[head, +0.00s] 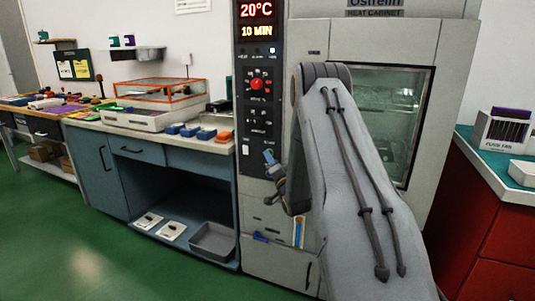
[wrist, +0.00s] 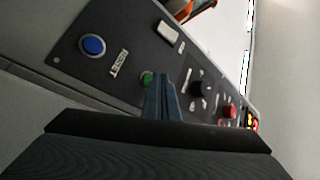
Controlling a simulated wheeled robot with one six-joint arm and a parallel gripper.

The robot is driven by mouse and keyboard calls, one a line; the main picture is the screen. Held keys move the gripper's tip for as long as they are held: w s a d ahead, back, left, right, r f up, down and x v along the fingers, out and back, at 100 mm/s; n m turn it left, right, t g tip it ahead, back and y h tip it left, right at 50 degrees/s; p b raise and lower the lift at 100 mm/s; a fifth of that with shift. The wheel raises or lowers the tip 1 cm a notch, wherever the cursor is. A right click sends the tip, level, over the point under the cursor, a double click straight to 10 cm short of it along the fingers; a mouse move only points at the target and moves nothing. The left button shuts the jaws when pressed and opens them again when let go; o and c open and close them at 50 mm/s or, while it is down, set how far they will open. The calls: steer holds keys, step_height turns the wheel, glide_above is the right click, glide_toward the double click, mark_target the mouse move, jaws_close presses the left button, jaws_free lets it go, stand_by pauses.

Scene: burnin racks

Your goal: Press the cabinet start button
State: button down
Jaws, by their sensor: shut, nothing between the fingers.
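The heat cabinet (head: 310,35) has a dark control panel (head: 243,120) on its left front, with a lit display reading 20°C and 10 MIN (head: 257,20). In the wrist view a green button (wrist: 146,78) sits on the panel, partly hidden by my gripper (wrist: 161,80). The blue fingers are shut and empty, with their tips right beside the green button. I cannot tell whether they touch it. A blue button (wrist: 92,45) marked RESET is to the left. In the head view my gripper (head: 269,156) is at the lower panel and hides the buttons there.
A black knob (wrist: 204,89) and a red button (wrist: 229,111) are farther along the panel. A white switch or plate (wrist: 168,32) is near its edge. A workbench (head: 140,128) stands left of the cabinet, a red cabinet (head: 480,215) right. The green floor at left is clear.

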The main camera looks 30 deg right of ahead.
steer(key=shift+s+d+f, duration=0.15)
steer(key=shift+d, duration=0.1)
steer(key=shift+s+a+p, duration=0.35)
steer(key=shift+s+a, duration=0.15)
steer(key=shift+a, duration=0.25)
steer(key=shift+s+a+p, duration=0.35)
steer(key=shift+s+a, duration=0.15)
steer(key=shift+a, duration=0.25)
steer(key=shift+s+a+p, duration=0.35)
steer(key=shift+s+a, duration=0.15)
steer(key=shift+a, duration=0.25)
